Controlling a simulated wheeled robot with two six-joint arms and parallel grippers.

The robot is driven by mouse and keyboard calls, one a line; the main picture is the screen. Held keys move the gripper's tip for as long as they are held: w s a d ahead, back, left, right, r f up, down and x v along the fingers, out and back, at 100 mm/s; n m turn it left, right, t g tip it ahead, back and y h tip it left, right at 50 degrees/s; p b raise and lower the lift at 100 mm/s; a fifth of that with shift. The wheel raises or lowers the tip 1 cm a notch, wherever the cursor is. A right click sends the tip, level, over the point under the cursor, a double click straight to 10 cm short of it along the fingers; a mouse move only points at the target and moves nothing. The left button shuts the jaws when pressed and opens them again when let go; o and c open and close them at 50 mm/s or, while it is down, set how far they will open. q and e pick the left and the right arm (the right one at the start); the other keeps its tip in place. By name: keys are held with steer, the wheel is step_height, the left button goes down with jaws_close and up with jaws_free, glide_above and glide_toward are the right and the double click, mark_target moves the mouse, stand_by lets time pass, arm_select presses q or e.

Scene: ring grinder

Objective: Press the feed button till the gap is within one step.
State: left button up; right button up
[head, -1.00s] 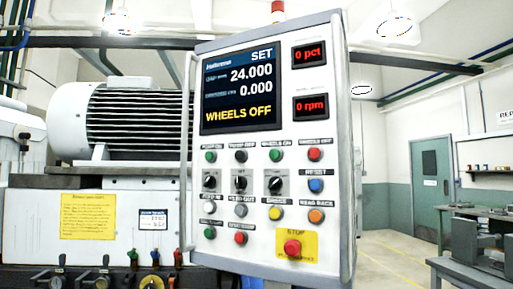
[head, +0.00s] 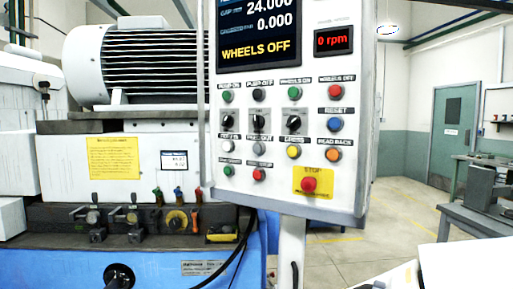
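The control panel (head: 350,200) stands upright in front of the grinder. Its screen (head: 259,30), cut off at the top, reads a gap of 24.000, a second value of 0.000, and WHEELS OFF. Below are rows of round buttons and dark rotary switches. A white button (head: 228,146) and a grey button (head: 259,148) sit in the third row at the left; their labels look like feed in and feed out but are blurred. A red stop button (head: 309,184) sits on a yellow plate. Neither gripper is clearly in view.
The white and blue grinder (head: 60,270) with its large ribbed motor (head: 150,62) fills the left. Valves and small levers (head: 133,217) line its front. A grey bench (head: 480,215) stands at the right. Open floor (head: 390,235) lies between panel and bench.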

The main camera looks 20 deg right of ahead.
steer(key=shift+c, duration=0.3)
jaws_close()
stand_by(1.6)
